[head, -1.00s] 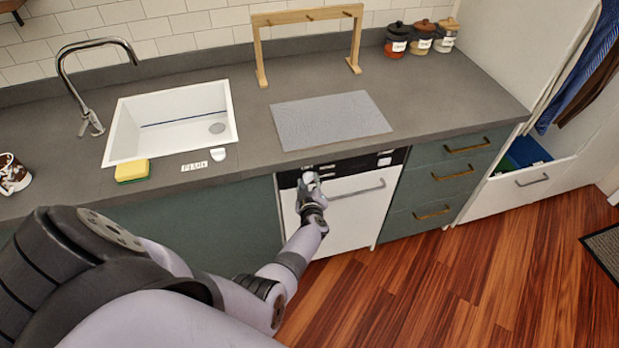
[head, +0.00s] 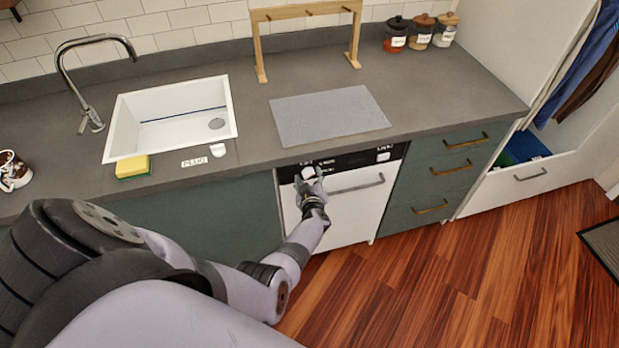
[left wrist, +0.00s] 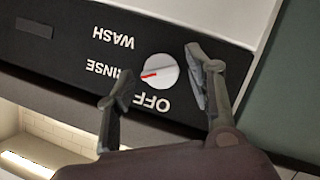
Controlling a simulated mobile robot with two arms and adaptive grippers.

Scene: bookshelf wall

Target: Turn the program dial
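The program dial (left wrist: 160,78) is a round white knob with a red mark, on a black panel (left wrist: 60,52) in the left wrist view. The labels OFF, RINSE and WASH appear upside down; the red mark points left, toward RINSE. My left gripper (left wrist: 157,69) is open, with one fingertip on each side of the dial and visible gaps between. In the head view my left gripper (head: 310,186) is at the left part of the white dishwasher's (head: 345,212) panel and covers much of the dial area. My right gripper is out of view.
The dishwasher handle (head: 357,187) sticks out just right of my gripper. The grey counter (head: 240,155) overhangs above, with a sink (head: 170,118), a sponge (head: 133,166) and a grey mat (head: 330,116). Green drawers (head: 443,180) stand to the right.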

